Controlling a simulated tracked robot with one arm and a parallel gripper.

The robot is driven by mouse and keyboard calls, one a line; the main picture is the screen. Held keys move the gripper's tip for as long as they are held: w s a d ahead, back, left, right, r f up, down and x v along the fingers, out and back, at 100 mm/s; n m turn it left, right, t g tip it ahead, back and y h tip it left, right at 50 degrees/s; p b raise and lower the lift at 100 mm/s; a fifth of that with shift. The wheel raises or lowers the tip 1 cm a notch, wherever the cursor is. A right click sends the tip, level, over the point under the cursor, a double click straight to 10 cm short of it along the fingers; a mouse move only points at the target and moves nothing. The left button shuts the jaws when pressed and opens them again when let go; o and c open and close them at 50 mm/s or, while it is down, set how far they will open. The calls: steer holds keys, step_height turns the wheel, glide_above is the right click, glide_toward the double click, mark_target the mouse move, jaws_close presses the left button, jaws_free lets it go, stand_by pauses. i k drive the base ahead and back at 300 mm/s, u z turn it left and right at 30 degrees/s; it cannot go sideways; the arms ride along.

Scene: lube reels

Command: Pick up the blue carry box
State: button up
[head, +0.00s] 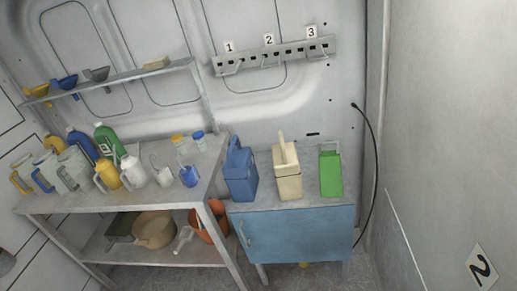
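The blue carry box (242,177) stands upright on the grey top of a blue cabinet, at its left end. Its raised handle part points up and is the same blue. It is next to the shelf bench's right edge, with a cream carry box (288,180) to its right. My gripper does not show in the head view, and nothing is seen touching the blue box.
A green carry box (330,172) stands right of the cream one on the blue cabinet (298,236). The bench (130,201) at left holds several jugs and bottles. A numbered hook rail (275,54) hangs above. A black cable (373,135) runs down at right.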

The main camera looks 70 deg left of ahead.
mark_target(240, 171)
steer(key=u, duration=0.6)
steer(key=i, duration=1.3)
steer(key=u, duration=0.75)
steer(key=k, duration=0.75)
steer(key=u, duration=0.2)
steer(key=i, duration=0.8)
steer(key=z, duration=0.1)
